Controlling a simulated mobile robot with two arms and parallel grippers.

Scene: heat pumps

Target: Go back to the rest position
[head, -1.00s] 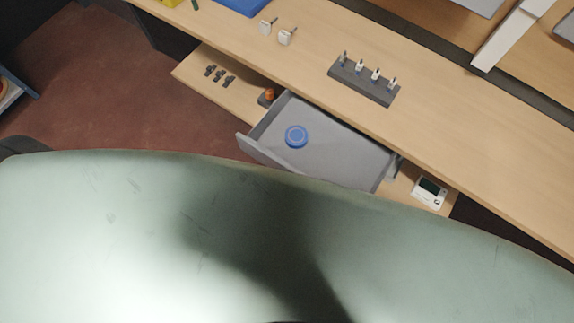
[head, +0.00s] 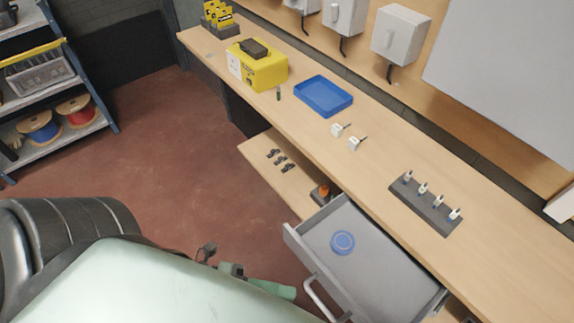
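My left gripper (head: 208,253) shows small and dark above the floor, past the edge of my pale green body. It is apart from the bench and drawer, and I see nothing held in it. Its fingers are too small and partly hidden to tell open from shut. My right gripper is not in view. The grey drawer (head: 374,255) under the bench stands pulled out, with a blue round item (head: 342,242) lying in it.
The wooden bench (head: 385,155) carries a blue tray (head: 323,96), a yellow case (head: 262,68), two white plugs and a dark holder (head: 417,205). A shelf rack (head: 62,145) with cable spools stands left. Red-brown floor (head: 165,165) between is clear.

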